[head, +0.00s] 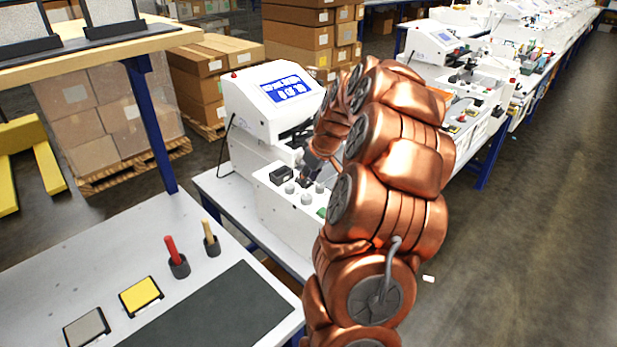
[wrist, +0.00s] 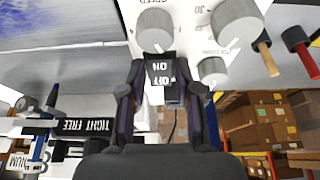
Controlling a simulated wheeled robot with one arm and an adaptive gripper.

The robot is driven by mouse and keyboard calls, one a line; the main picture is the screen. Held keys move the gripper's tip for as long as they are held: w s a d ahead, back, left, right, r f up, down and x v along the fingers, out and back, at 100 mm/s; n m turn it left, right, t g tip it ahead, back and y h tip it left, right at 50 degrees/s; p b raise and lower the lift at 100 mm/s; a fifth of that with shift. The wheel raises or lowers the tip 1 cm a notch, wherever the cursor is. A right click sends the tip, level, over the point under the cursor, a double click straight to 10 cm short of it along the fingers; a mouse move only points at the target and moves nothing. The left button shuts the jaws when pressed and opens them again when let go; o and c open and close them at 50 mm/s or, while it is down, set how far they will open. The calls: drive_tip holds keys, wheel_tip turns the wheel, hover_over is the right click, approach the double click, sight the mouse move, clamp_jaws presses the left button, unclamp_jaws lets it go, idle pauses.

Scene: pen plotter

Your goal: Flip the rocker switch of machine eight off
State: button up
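A black rocker switch (wrist: 160,70) with ON and OFF lettering, upside down in the wrist view, is on the white panel of a machine. In the head view that machine (head: 262,112) has a blue screen, and a black switch block (head: 281,174) shows on its lower panel. No number eight is readable. My gripper (wrist: 162,92) has its two dark fingers apart, one on each side of the switch in the picture; contact cannot be told. In the head view my gripper (head: 308,178) is small and dark over the panel, partly hidden by my copper arm.
Grey knobs (wrist: 155,28) stand close to the switch. A black TIGHT FREE label (wrist: 88,127) shows at left in the wrist view. A red-handled tool (head: 172,252) and a yellow pad (head: 140,296) are on the near table.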

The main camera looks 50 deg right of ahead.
clamp_jaws()
drive_tip(key=shift+w+b, duration=0.1)
drive_tip(key=shift+b, duration=0.2)
drive_tip(key=shift+w+g+b, duration=0.1)
drive_tip(key=shift+g+b, duration=0.3)
drive_tip(key=shift+g, duration=0.3)
drive_tip(key=shift+w+r+g+b, duration=0.2)
drive_tip(key=shift+g+b, duration=0.4)
drive_tip(key=shift+g, duration=0.6)
drive_tip(key=shift+o, duration=2.4)
unclamp_jaws()
